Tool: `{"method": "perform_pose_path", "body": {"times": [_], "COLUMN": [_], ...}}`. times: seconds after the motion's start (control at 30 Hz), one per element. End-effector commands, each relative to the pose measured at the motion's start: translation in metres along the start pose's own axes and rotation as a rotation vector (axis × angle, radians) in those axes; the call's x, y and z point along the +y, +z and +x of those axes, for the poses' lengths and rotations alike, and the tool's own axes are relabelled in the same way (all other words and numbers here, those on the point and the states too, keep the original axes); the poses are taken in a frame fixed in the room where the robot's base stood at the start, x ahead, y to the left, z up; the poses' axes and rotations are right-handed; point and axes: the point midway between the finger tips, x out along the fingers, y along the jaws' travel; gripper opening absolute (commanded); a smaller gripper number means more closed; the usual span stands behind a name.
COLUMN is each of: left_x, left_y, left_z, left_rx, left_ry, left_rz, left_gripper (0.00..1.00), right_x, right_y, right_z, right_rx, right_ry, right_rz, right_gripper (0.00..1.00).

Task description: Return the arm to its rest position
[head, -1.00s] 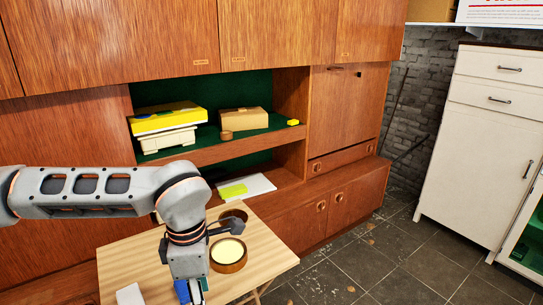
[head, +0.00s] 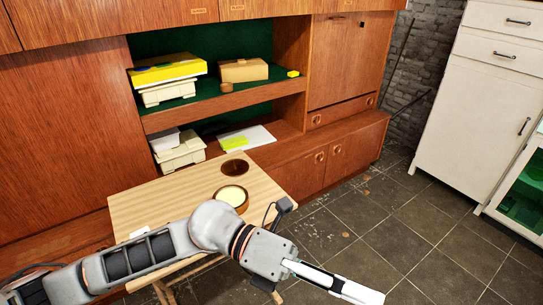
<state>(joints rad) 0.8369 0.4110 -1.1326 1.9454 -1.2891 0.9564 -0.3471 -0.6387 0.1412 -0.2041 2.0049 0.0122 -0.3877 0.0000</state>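My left arm comes in from the lower left of the head view and reaches across the front edge of the small wooden table (head: 160,205). Its gripper (head: 345,287) points to the lower right, over the tiled floor and clear of the table. Only a slim side of the gripper shows, so I cannot tell whether it is open or shut. I see nothing hanging from it. My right arm and gripper are not in view.
On the table are a round container with a pale top (head: 232,196), a dark round bowl (head: 235,168) and a white item (head: 138,233). The teak wall unit (head: 200,119) stands behind. A white cabinet (head: 470,110) stands at right. The tiled floor (head: 400,235) between is open.

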Motion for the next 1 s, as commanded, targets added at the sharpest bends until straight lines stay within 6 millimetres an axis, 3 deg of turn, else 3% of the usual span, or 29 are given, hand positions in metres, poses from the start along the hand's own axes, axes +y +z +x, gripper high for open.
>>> {"method": "perform_pose_path", "body": {"times": [0.13,0.27,0.4,0.53,0.67,0.77,0.9,1.0], "left_x": [-0.019,-0.013,0.016,0.062,0.119,0.164,0.217,0.242], "left_y": [0.041,0.074,0.093,0.086,0.051,0.002,-0.086,-0.153], "left_z": [-0.009,-0.038,-0.087,-0.139,-0.190,-0.224,-0.259,-0.273], "left_rx": [-0.279,-0.530,-0.802,-1.056,-1.307,-1.497,-1.739,-1.888], "left_ry": [-0.169,-0.288,-0.391,-0.461,-0.508,-0.529,-0.533,-0.523], "left_rz": [-0.181,-0.359,-0.573,-0.790,-1.018,-1.202,-1.447,-1.604], "left_gripper": [0.40,0.40,0.40,0.40,0.40,0.40,0.40,0.40], "right_x": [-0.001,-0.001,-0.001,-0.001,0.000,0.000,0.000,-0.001], "right_y": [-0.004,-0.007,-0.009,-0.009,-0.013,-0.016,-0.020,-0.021], "right_z": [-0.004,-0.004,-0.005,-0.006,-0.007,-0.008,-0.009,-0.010], "right_rx": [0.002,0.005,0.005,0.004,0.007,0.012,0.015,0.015], "right_ry": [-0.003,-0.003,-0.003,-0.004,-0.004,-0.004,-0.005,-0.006], "right_rz": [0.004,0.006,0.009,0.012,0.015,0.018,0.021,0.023], "right_gripper": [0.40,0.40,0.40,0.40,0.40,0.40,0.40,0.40]}}
